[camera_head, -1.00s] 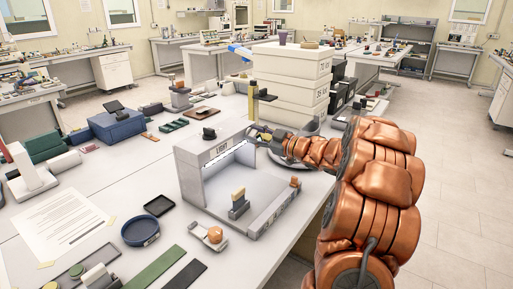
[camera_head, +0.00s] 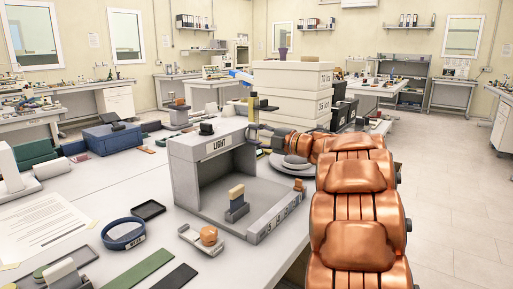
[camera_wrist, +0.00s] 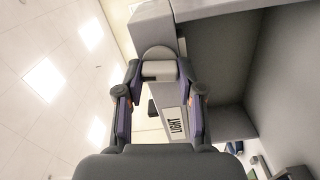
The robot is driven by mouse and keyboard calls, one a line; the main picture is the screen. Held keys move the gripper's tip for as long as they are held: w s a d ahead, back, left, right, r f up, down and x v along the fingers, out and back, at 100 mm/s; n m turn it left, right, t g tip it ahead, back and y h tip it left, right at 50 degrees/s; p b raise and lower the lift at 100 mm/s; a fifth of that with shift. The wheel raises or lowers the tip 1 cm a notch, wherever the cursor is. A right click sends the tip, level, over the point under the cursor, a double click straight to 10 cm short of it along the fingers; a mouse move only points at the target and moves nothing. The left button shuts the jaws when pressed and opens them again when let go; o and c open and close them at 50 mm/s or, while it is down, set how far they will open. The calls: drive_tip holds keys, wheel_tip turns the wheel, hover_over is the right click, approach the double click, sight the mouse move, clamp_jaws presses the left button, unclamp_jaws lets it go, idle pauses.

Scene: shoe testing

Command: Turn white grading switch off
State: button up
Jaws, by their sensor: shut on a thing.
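The grey grading light box (camera_head: 184,180) stands on the table, with a "LIGHT" label (camera_head: 218,145) on its top front panel. The inside of its hood is dark. The label also shows in the wrist view (camera_wrist: 176,123). My gripper (camera_head: 258,134) is at the right end of that panel. In the wrist view my gripper (camera_wrist: 160,70) has its two fingers closed in on either side of a small whitish switch (camera_wrist: 158,70) beside the label. The fingers hide the switch's sides, and in the head view the switch cannot be made out.
A small block on a stand (camera_head: 237,205) is inside the box. A holder with an orange piece (camera_head: 208,237) and a blue ring dish (camera_head: 123,234) lie in front and left. Stacked white boxes (camera_head: 290,80) stand behind my gripper. A grey round base (camera_head: 292,162) is just right of it.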

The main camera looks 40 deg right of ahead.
drive_tip(key=shift+n+b, duration=1)
drive_tip(key=shift+r, duration=0.1)
drive_tip(key=o, duration=1.1)
drive_tip(key=shift+w, duration=0.1)
drive_tip(key=shift+o, duration=0.2)
drive_tip(key=v, duration=1.2)
